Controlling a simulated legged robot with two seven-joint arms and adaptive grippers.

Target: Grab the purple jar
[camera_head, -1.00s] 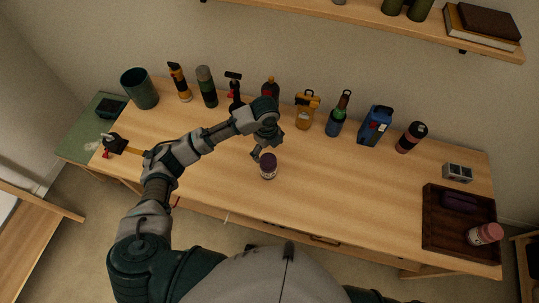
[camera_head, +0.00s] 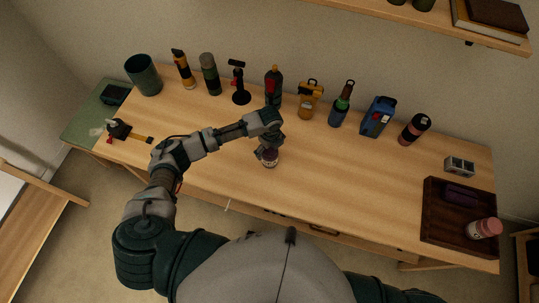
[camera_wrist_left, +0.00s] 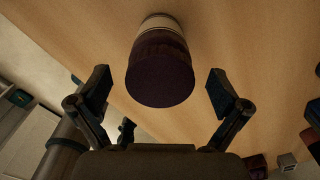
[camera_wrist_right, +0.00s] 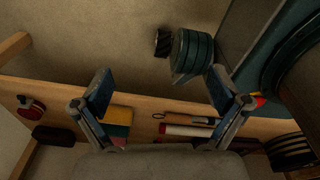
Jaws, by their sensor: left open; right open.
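In the left wrist view the jar (camera_wrist_left: 160,75) shows lid first, centred between the two spread fingers of my left gripper (camera_wrist_left: 160,88), with a gap on each side. My right gripper (camera_wrist_right: 160,93) is open and empty in the right wrist view, and out of the head view.
A dark tray (camera_head: 438,230) with a pink-lidded jar (camera_head: 484,229) is at the right. The table between jar and tray is clear.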

